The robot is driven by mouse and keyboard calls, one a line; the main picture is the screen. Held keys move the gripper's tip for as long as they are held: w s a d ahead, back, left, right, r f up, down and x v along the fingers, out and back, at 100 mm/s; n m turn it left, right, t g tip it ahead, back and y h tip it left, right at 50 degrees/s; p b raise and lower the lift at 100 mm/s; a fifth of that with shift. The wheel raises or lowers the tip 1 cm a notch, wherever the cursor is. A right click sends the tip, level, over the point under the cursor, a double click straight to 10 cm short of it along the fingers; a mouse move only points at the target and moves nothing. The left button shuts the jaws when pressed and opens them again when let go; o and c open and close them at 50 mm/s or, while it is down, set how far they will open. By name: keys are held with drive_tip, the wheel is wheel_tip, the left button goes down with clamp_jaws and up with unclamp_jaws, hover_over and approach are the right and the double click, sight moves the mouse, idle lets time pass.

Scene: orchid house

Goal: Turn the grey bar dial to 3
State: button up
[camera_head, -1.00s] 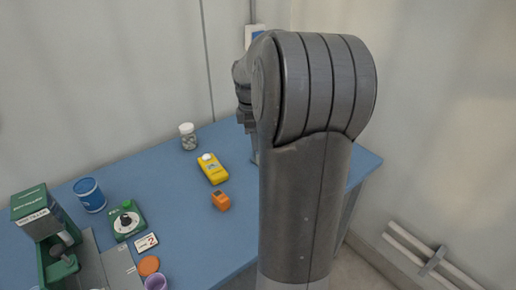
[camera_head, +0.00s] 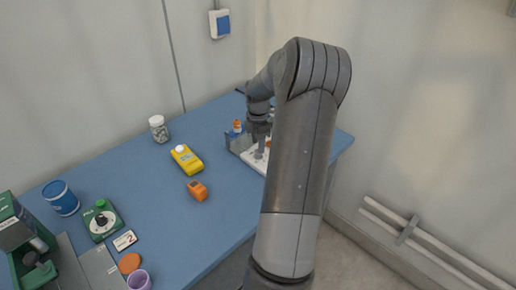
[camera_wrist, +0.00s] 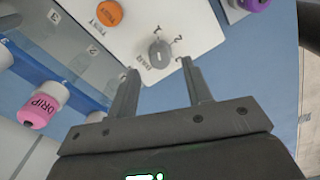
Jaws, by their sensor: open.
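The grey bar dial (camera_wrist: 160,54) sits on a white panel (camera_wrist: 205,30) in the wrist view, with small printed marks around it; I cannot read its setting surely. My gripper (camera_wrist: 159,68) is open and empty. Its two fingers point toward the dial, with their tips a little to either side of and below it in the picture; I cannot tell the height gap. In the head view my gripper (camera_head: 260,150) reaches down over the white panel (camera_head: 253,163) at the table's far right, and the dial cannot be made out there.
An orange knob (camera_wrist: 109,13), a purple knob (camera_wrist: 256,4) and a pink DRIP-labelled part (camera_wrist: 40,110) lie around the dial. On the blue table are a yellow device (camera_head: 187,159), an orange block (camera_head: 197,190), a jar (camera_head: 158,128) and a green dial box (camera_head: 102,220).

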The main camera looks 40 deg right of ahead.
sight(258, 154)
drive_tip(key=shift+f, duration=1.5)
drive_tip(key=shift+c, duration=0.3)
drive_tip(key=c, duration=0.9)
drive_tip(key=shift+c, duration=0.2)
